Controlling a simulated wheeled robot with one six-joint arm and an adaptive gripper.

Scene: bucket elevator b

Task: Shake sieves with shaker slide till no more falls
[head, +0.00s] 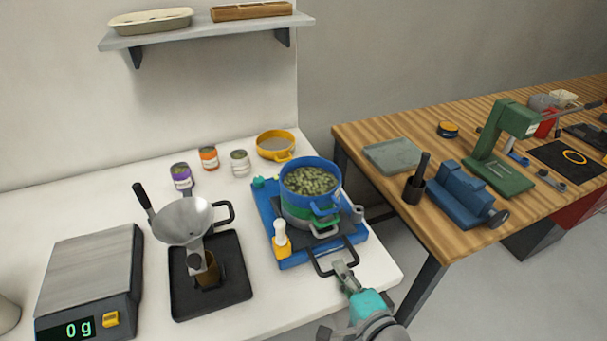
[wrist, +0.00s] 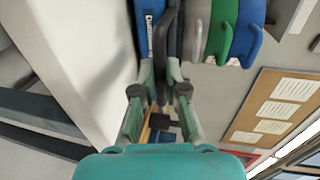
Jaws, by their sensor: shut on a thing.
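The shaker slide has a blue base (head: 300,262) at the front right of the white bench. On it stands a sieve stack: a blue sieve (head: 327,200) on top, a green sieve (head: 294,213) below and a grey pan (head: 295,224) at the bottom. Many greenish pieces (head: 309,181) lie in the blue sieve. My gripper (head: 343,268) is shut on the slide's black handle (head: 318,266) at the front. In the wrist view, the handle (wrist: 170,48) stands between my gripper's fingers (wrist: 161,78). What lies inside the lower sieve and pan is hidden.
A steel funnel (head: 182,222) over a black tray (head: 231,285) stands left of the shaker. A scale (head: 90,270) reads 0 g. A yellow pan (head: 276,144) and small jars stand behind. A wooden workbench (head: 375,131) with tools is at right, across a gap.

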